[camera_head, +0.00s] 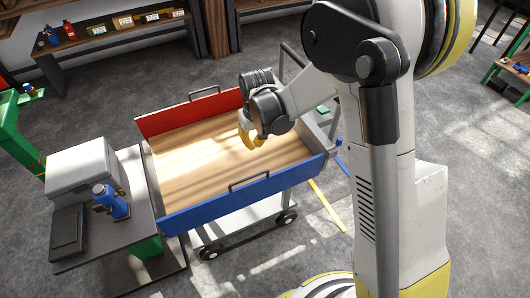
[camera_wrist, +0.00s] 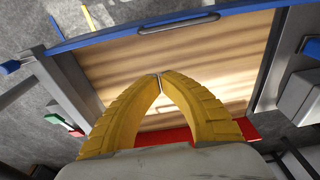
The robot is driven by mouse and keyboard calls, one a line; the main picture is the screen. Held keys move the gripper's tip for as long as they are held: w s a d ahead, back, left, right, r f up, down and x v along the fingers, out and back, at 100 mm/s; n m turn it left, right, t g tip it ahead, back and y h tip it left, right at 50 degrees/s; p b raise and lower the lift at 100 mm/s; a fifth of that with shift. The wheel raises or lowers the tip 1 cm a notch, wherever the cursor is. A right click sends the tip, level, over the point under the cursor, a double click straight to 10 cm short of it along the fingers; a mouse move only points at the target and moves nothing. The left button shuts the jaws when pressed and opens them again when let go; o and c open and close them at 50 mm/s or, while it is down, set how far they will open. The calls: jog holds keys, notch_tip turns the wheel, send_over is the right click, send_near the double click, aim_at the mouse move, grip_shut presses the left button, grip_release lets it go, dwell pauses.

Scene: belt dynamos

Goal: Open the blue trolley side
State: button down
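The trolley has a wooden bed (camera_head: 205,150) and a blue side (camera_head: 215,207) along its near edge. The blue side appears raised, with a dark handle (camera_head: 249,181) at its top edge. In the wrist view the blue side (camera_wrist: 100,40) runs across the top, with its handle (camera_wrist: 180,22) near the upper middle. My gripper (camera_head: 247,139) is over the right part of the bed, inside the trolley walls and apart from the handle. In the wrist view the yellow fingertips of my gripper (camera_wrist: 158,76) meet with nothing between them.
A red side (camera_head: 170,120) with a handle stands along the far edge. A table (camera_head: 140,210) at the left holds a grey box (camera_head: 82,168) and a blue bottle-like item (camera_head: 112,203). A shelf (camera_head: 110,42) stands behind. Floor is clear in front of the trolley.

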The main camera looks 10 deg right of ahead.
notch_tip(320, 180, down, 10)
jog(key=w+f+b, duration=0.1)
jog(key=b, duration=0.3)
jog(key=s, duration=0.1)
jog(key=s+r+b, duration=0.1)
jog(key=s+r, duration=0.1)
jog(key=shift+s+d, duration=0.25)
jog(key=shift+d, duration=0.05)
jog(key=shift+f, duration=0.1)
